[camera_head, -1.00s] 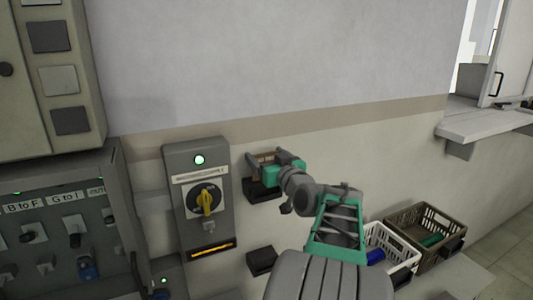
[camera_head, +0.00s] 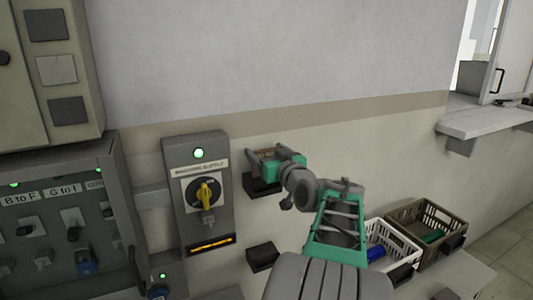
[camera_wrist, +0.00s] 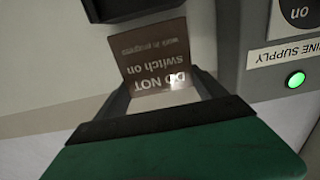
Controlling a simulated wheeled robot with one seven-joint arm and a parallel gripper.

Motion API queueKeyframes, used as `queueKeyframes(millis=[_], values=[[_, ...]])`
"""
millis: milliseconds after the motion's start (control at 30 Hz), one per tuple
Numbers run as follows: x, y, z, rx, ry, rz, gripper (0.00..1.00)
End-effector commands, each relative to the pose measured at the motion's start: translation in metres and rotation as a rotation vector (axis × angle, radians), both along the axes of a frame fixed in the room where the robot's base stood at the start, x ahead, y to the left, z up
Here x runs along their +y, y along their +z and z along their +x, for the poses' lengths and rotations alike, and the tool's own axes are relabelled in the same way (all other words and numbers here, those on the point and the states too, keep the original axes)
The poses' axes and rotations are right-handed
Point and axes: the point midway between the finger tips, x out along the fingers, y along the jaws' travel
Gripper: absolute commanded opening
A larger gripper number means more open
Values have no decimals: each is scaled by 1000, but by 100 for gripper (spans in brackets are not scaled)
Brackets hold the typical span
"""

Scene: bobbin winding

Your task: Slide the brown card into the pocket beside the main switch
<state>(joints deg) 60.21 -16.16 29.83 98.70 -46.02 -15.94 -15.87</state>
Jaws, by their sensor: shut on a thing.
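My gripper (camera_head: 264,161) is shut on the brown card (camera_wrist: 158,62), which has upside-down text reading "DO NOT switch on". The card sits between the two fingers in the wrist view, tilted against the edge of the black pocket (camera_wrist: 130,8). One card corner reaches that edge; I cannot tell whether it is inside. In the head view the upper black pocket (camera_head: 262,185) is on the wall just below my gripper, right of the main switch (camera_head: 206,193). The switch has a yellow handle and a lit green lamp. My gripper hides most of the card there.
A second black pocket (camera_head: 262,256) is on the wall lower down. A control panel (camera_head: 60,215) stands at left. A white basket (camera_head: 388,240) and a brown basket (camera_head: 432,222) stand low at right. The wall above my gripper is clear.

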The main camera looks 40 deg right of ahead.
Motion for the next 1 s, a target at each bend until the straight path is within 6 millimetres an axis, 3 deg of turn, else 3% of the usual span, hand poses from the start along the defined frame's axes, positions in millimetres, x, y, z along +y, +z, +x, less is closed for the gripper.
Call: queueKeyframes(millis=[1000], values=[[0, -30, 0, -1, 0, -1, 43]])
